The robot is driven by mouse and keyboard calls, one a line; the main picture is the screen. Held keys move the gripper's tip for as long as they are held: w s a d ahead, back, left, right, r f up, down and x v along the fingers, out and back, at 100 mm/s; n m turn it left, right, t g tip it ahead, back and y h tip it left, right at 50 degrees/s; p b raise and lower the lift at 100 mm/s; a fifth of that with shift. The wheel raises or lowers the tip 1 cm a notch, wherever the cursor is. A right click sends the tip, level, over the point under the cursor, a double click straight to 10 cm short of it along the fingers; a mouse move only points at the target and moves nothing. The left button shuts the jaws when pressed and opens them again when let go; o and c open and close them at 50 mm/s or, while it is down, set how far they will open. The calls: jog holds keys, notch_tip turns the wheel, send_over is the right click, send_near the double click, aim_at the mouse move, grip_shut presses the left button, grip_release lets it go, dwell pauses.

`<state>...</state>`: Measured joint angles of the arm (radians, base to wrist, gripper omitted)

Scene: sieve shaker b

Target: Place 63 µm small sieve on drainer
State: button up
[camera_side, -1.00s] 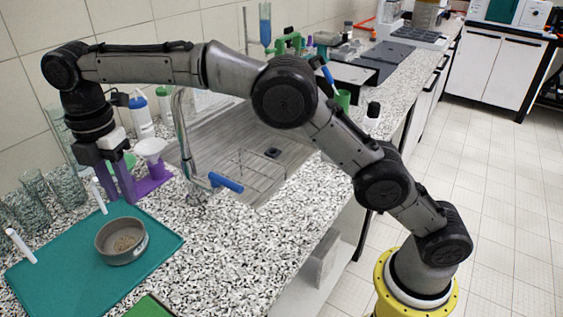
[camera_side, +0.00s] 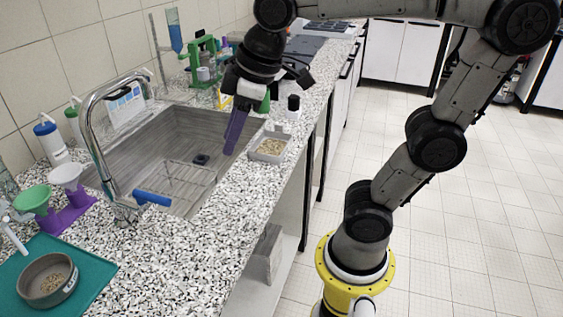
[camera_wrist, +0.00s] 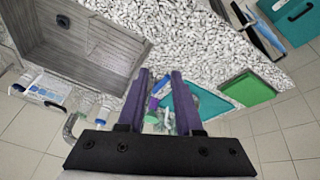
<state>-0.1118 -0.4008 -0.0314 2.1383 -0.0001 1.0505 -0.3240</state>
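A round grey sieve (camera_side: 47,280) with grains in it sits on a teal mat (camera_side: 92,277) at the lower left of the side view. No size marking is legible on it. A wire drainer rack (camera_side: 178,184) lies at the sink's front left and looks empty. My gripper (camera_side: 231,148) points down over the right part of the sink, well to the right of the sieve and mat. In the wrist view its two purple fingers (camera_wrist: 161,73) stand apart with nothing held between them.
A tall tap (camera_side: 90,120) with a blue handle stands at the sink (camera_side: 185,135). A square tray (camera_side: 268,149) with grains is on the counter near my gripper. Green and white funnels (camera_side: 33,197) stand on a purple holder at left. The speckled counter front is clear.

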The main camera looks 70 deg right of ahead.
jog(key=s+d+f+m+t, duration=0.1)
jog(key=s+d+f+m, duration=0.1)
jog(key=s+f+m, duration=0.3)
jog(key=s+f, duration=0.1)
jog(key=s, duration=0.2)
jog(key=shift+s+d+f+h, duration=0.15)
jog(key=shift+s+d+h, duration=0.15)
jog(key=shift+d, duration=0.1)
dwell(0.6)
